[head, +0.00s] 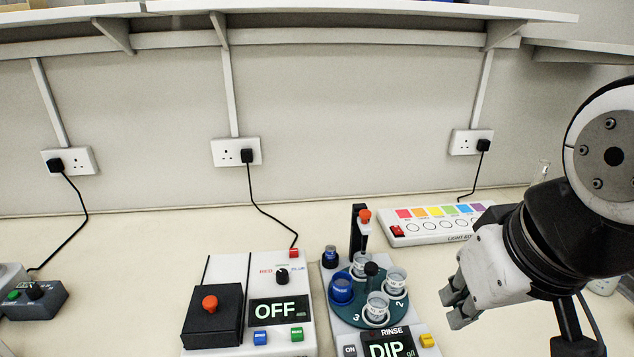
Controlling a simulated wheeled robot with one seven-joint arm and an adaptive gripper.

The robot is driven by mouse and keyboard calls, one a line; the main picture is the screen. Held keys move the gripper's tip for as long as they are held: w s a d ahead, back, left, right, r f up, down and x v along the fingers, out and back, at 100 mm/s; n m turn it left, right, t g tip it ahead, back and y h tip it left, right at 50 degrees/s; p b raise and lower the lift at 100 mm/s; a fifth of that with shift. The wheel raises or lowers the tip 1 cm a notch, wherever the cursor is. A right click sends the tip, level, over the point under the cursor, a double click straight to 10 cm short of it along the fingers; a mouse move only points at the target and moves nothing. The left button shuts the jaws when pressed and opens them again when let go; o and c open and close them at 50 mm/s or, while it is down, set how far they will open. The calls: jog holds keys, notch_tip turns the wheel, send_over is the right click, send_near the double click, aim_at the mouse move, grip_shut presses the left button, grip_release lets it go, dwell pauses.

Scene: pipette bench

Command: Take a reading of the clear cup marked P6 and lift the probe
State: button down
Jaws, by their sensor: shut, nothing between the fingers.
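A carousel instrument (338,318) stands at the bench front, right of centre. Its dark green turntable (357,294) holds clear cups, one at the back (361,263), one at the right (396,280) and one at the front (377,306), plus a blue cup (341,290) at the left. Cup markings are too small to read, so I cannot tell which is P6. The red-topped probe (364,220) hangs from a black post (357,232) over the back cup. The display (388,349) reads "DIP". My gripper (457,303) is shut and empty, right of the cups and apart from them.
A box (276,336) with an "OFF" display and a red-knobbed black block (211,318) stands left of the instrument. A strip of coloured keys (440,224) lies behind. A grey control box (36,303) sits far left. Bench between the two boxes at left is clear.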

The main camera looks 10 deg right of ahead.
jog(key=w+r+n+g+p, duration=0.1)
jog(key=w+r+n, duration=0.2)
jog(key=w+r, duration=0.15)
jog(key=n+g+y+p, duration=0.1)
jog(key=n+g+p, duration=0.25)
jog(key=n, duration=0.75)
send_over(368, 212)
notch_tip(368, 212, down, 4)
jog(key=shift+s+d+r, duration=0.1)
jog(key=shift+d+r, duration=0.1)
jog(key=shift+d, duration=0.2)
jog(key=shift+f, duration=0.1)
jog(key=shift+a+f+b, duration=0.15)
jog(key=shift+f+b, duration=0.2)
jog(key=shift+f, duration=1.35)
jog(key=shift+a+f+b, duration=0.15)
jog(key=shift+f+b, duration=0.2)
jog(key=shift+f, duration=1.35)
